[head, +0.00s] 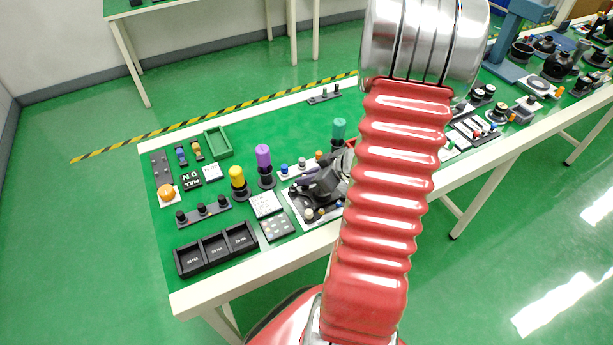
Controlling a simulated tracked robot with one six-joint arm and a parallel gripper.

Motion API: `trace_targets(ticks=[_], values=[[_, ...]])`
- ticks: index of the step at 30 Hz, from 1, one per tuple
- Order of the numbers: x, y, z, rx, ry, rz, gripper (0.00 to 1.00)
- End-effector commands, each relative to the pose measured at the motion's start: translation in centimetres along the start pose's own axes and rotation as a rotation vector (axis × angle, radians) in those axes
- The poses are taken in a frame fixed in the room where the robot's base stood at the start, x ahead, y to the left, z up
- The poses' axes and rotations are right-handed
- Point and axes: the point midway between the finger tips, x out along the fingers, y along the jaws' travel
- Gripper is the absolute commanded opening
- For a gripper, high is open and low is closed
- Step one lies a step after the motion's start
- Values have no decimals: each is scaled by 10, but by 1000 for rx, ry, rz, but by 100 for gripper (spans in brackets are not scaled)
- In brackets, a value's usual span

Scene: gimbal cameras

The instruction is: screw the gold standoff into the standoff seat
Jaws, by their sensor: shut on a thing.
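My gripper (318,187) is the dark shape low over a pale plate (297,213) near the table's front edge, partly behind my red arm. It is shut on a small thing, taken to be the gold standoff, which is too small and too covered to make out. Several small dark and orange-tipped parts stand on the plate around and below the gripper. The standoff seat cannot be told apart from them at this size. I cannot tell whether the held thing touches a seat.
Left of the gripper stand purple (263,155) and yellow (236,176) capped posts; a teal one (338,129) stands behind it. A black three-part tray (215,249), green tray (218,142) and orange button (167,192) lie further left. My red arm hides the table's middle.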

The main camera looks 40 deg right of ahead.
Motion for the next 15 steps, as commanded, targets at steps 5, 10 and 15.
trace_targets(ticks=[5,10,15], values=[[2,0,3,1,-1,-1,0],[4,0,5,2,-1,0,0],[4,1,5,1,-1,1,23]])
